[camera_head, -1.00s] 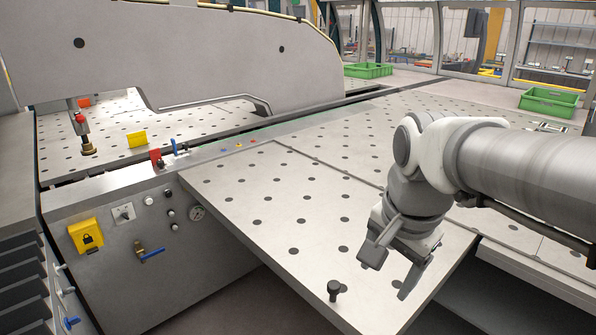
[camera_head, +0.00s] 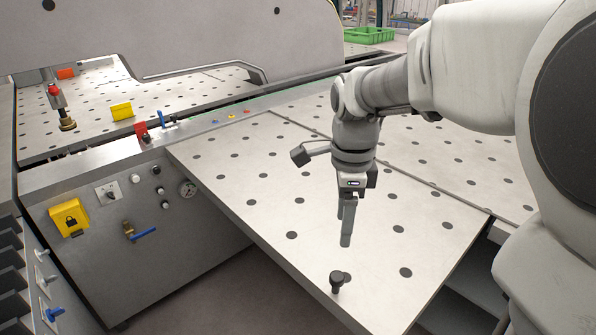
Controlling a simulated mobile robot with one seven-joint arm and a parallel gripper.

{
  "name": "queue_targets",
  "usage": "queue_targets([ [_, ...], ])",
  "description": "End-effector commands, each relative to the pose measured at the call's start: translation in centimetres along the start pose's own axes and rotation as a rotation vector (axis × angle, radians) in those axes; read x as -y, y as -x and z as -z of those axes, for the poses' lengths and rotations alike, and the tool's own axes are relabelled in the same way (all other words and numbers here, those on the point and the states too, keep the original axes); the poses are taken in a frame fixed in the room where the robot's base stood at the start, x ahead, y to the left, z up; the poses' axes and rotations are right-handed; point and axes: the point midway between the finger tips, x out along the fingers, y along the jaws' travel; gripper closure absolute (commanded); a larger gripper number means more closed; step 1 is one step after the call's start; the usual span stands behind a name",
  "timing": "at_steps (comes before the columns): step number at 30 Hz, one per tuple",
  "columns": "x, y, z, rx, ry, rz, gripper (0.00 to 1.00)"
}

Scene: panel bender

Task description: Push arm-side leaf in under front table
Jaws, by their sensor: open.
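The leaf (camera_head: 262,202) is a pale metal panel with dark round holes. It sticks out toward me from the front table (camera_head: 455,160), and a seam parts the two. A black knob (camera_head: 338,281) stands on the leaf near its front edge. I cannot tell whether a fingertip touches the leaf.
A grey control cabinet (camera_head: 105,262) with a yellow lock box, gauge and blue-handled valve stands left of the leaf. The machine's large upper beam (camera_head: 180,35) spans the back. A green crate (camera_head: 368,35) sits far behind. Dark open floor lies below the leaf's left edge.

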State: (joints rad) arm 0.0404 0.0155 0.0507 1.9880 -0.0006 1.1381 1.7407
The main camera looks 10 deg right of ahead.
Motion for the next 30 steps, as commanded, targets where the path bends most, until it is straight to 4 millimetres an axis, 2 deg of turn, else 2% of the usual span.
queue_targets([
  [1, -0.1, -1.2, 0.0, -0.001, 0.001, -0.005, 0.28],
  [12, -0.1, -9.4, 0.0, 0.0, 0.002, -0.005, 0.28],
  [18, -0.1, -12.9, 0.0, 0.0, 0.001, -0.003, 0.28],
  [24, -0.1, -14.8, 0.0, 0.0, 0.002, -0.001, 0.28],
  [30, 0.0, -15.1, 0.0, 0.001, 0.002, 0.0, 0.28],
])
